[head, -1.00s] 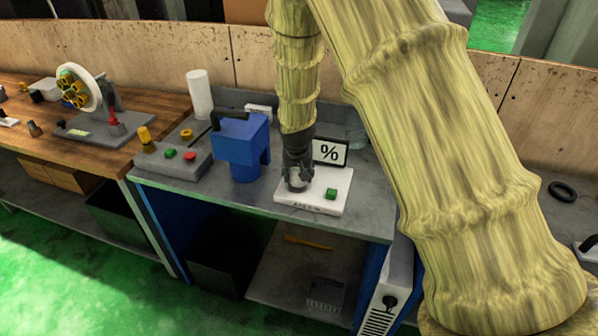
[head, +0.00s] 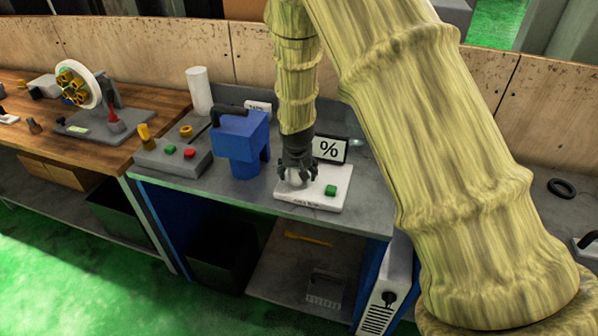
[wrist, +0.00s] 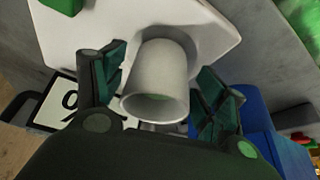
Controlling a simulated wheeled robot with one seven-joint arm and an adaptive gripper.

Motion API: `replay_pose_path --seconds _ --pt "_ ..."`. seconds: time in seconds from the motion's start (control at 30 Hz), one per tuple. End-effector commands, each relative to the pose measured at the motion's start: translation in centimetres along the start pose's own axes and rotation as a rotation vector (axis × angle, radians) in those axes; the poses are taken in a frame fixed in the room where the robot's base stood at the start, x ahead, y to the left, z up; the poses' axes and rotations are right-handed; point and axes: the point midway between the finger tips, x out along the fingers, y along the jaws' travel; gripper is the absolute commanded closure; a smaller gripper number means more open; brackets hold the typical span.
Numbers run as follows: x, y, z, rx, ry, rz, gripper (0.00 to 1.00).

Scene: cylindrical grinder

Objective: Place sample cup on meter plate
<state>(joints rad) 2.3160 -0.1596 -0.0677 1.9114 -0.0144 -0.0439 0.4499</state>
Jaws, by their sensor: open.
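The grey-white sample cup (wrist: 155,75) stands on the white meter (wrist: 105,28), its hollow mouth facing the wrist camera. The meter (head: 315,201) sits on the grey bench with a green button and a "%" display (head: 329,149) behind it. My gripper (head: 297,177) is over the left part of the meter. Its fingers are spread on both sides of the cup in the wrist view (wrist: 163,68), with visible gaps. In the head view the fingers partly hide the cup. The exact plate under the cup is hard to make out.
A blue jug-like device (head: 240,145) stands close to the left of my gripper. Further left are a grey control box (head: 172,160) with buttons and a white cylinder (head: 199,91). The display stands close behind. The grey bench front (head: 362,215) right of the meter is clear.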

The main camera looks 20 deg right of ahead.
Motion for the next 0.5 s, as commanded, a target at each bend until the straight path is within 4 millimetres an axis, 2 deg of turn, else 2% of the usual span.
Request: replay_pose_path --seconds 0.23,0.5 --pt "-1.6 0.0 -0.1 0.0 0.002 -0.001 0.28" --pt "-4.9 0.0 -0.1 0.0 0.002 -0.001 0.28"
